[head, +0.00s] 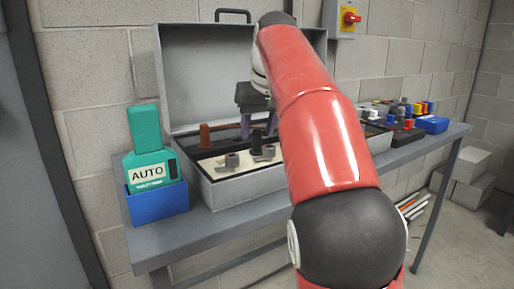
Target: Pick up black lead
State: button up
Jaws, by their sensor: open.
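My gripper (258,124) points down over the open grey case (245,190), its two dark fingers apart. My red arm partly hides it. Just below the fingers, a small black upright piece (257,143) stands in the case; it may be an end of the black lead, but I cannot tell. Whether the fingers touch it is unclear. To its left is a brown-orange upright piece (204,135) with a reddish cable (226,127) behind it. Two grey knob-like parts (232,160) sit on the pale panel in front.
A green tester marked AUTO (147,150) stands in a blue holder (158,204) at the left of the grey bench (160,242). Coloured parts (405,112) and a blue box (432,124) crowd the right end. The raised lid (190,75) stands behind my gripper.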

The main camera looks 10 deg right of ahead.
jog(key=shift+b+x, duration=0.3)
jog(key=shift+x, duration=0.85)
grip_shut()
jog(key=shift+r, duration=0.1)
